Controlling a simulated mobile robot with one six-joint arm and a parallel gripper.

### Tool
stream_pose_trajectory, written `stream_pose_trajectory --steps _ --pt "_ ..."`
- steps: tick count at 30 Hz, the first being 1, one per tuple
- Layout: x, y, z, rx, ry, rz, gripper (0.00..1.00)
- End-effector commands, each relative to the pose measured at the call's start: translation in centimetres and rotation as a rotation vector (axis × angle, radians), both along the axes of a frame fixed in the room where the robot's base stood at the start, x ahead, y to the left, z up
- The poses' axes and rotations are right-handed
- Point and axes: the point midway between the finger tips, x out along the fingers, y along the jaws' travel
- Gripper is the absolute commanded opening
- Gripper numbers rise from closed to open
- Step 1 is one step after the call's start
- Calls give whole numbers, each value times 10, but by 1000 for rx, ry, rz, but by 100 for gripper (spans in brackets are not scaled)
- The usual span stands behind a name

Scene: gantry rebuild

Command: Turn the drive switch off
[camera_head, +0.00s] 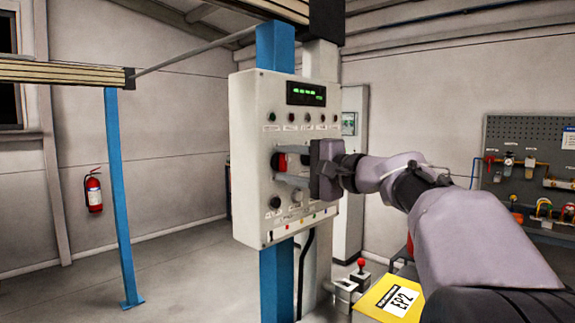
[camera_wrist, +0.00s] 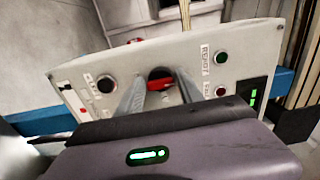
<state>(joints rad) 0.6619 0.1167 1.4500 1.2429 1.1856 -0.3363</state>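The drive switch, a red rotary handle on a dark round base, sits on the front of a pale control box (camera_head: 255,110). In the wrist view the red handle (camera_wrist: 160,84) lies between my two grey fingers, with a finger on each side. In the head view the red handle (camera_head: 282,161) shows partly behind the upper finger. My gripper (camera_head: 278,164) reaches in from the right, its fingertips close to the panel. It also shows in the wrist view (camera_wrist: 160,80), open around the handle. I cannot tell whether either finger touches it. No label for the switch position is readable.
The box carries a green-lit display (camera_head: 306,93), a row of small buttons and dark knobs (camera_head: 275,202). It is mounted on a blue post (camera_head: 277,285). Floor at left is clear.

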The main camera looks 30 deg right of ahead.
Motion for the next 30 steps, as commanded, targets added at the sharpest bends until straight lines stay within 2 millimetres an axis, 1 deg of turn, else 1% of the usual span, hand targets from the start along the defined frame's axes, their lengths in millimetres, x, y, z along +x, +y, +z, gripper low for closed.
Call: stream_pose_trajectory --steps 1,2,10,14,17,24,27,30 --pt "0 0 0 0 0 0 56" --pt "0 0 0 0 0 0 58" --pt "0 0 0 1 0 0 58" --pt "-10 -4 0 1 0 -1 58" --pt "-30 -12 1 1 0 -4 58" --pt "-100 -38 2 1 0 -6 58" --pt "-126 -47 1 2 1 -6 58" --pt "-146 -54 1 1 0 -4 58"
